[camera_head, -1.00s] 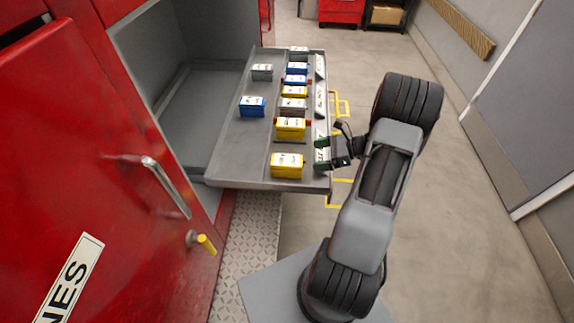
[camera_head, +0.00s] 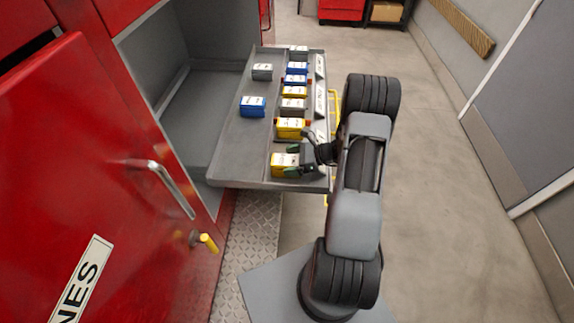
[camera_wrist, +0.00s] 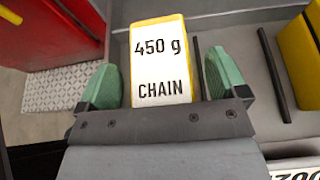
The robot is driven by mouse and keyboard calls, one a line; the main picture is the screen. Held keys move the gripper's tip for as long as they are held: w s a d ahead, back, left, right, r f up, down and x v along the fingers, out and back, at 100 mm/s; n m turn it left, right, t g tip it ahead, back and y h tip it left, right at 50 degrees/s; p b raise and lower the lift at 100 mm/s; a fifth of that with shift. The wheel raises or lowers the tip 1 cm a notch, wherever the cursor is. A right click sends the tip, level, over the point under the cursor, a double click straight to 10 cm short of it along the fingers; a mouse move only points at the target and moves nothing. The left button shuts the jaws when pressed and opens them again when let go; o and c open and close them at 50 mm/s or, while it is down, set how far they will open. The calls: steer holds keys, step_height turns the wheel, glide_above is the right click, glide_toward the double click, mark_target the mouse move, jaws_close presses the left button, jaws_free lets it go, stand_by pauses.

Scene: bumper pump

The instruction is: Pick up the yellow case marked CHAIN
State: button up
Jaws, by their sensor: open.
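The yellow case marked CHAIN (camera_wrist: 161,62) shows in the wrist view with a white top label reading "450 g CHAIN". It sits in the grey tray and shows in the head view as the nearest yellow case (camera_head: 283,166). My gripper (camera_wrist: 163,88) is open, with one green finger on each side of the case's near part. In the head view my gripper (camera_head: 298,159) is at the right side of this case and partly covers it.
The pulled-out grey tray (camera_head: 238,170) holds several yellow, blue and grey cases. Another yellow case (camera_head: 290,128) stands just behind. Thin dark dividers (camera_wrist: 272,75) stand near the case. A red door (camera_head: 90,180) with a handle is at the left. The floor at right is clear.

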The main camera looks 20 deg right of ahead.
steer(key=c, duration=1.3)
